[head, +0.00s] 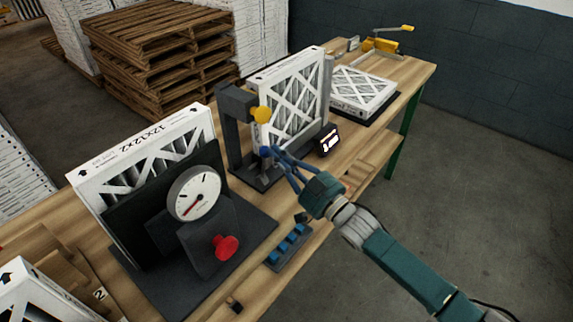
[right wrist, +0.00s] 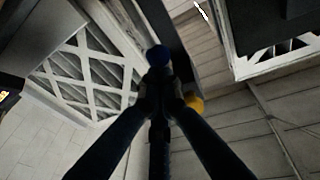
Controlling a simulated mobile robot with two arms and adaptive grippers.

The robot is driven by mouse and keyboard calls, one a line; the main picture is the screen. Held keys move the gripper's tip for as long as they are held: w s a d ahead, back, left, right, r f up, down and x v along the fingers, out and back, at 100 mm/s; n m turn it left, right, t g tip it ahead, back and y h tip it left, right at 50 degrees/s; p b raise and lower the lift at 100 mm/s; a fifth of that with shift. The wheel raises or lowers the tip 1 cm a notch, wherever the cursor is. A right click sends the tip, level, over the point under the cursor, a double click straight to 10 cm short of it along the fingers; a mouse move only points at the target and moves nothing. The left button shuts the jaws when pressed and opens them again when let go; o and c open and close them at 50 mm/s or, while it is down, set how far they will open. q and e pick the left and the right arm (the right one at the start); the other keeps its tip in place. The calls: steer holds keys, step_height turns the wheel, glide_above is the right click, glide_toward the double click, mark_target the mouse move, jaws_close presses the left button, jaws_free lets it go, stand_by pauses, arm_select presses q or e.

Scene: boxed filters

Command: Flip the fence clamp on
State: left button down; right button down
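The fixture (head: 237,110) at mid-bench is a dark upright frame with a yellow knob (head: 262,114) and a small blue-knobbed lever (head: 266,151) low on its front. I take this lever for the fence clamp, though no label shows. My right gripper (head: 272,153) reaches in from the right, its fingertips at the lever. In the right wrist view the fingers (right wrist: 160,92) come together around the stem, just below the blue ball (right wrist: 158,55). The yellow knob (right wrist: 193,104) shows beside them. The fingers partly hide the stem. My left gripper is out of view.
A boxed filter (head: 293,100) stands in the fixture, with a small lit display (head: 328,141) beside it. A dial gauge (head: 194,193) and red knob (head: 226,247) stand in front. Another filter (head: 362,90) lies near a yellow-handled tool (head: 385,44). Blue buttons (head: 287,245) line the bench edge.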

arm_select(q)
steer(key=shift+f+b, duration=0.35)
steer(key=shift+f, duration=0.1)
arm_select(e)
steer(key=shift+w+a+r, duration=0.25)
steer(key=shift+w+a, duration=0.1)
steer(key=shift+a, duration=0.15)
steer(key=shift+w+a+r, duration=0.25)
steer(key=shift+w+a, duration=0.05)
steer(key=shift+a, duration=0.15)
